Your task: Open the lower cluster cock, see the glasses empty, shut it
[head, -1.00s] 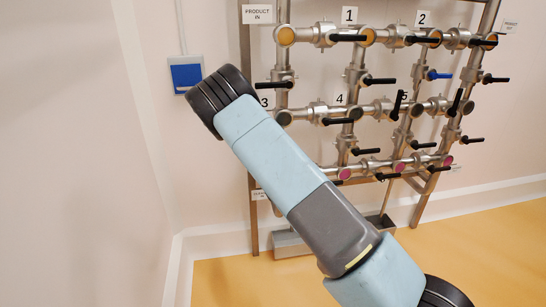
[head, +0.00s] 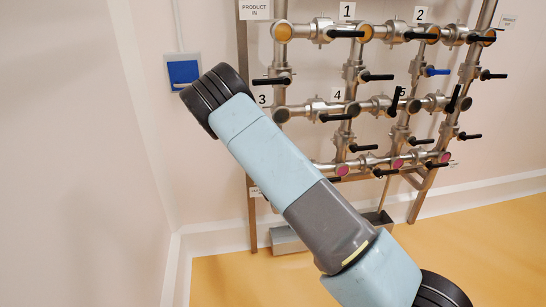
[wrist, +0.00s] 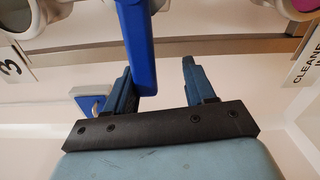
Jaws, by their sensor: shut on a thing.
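In the head view my arm hides my gripper and this handle. Three glasses in the bottom pipe row show magenta: the left (head: 342,170), the middle (head: 397,163) and the right (head: 445,157). A magenta glass (wrist: 302,5) shows partly in the wrist view. The middle-row glasses, such as the left one (head: 282,115), look dark grey. The top-row glass (head: 283,33) is amber.
Several black levers, such as one beside label 1 (head: 345,34), stick out of the steel pipework. Another blue lever (head: 436,71) is at upper right. A blue panel (head: 183,72) is on the wall at left. The yellow floor (head: 480,240) is clear at right.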

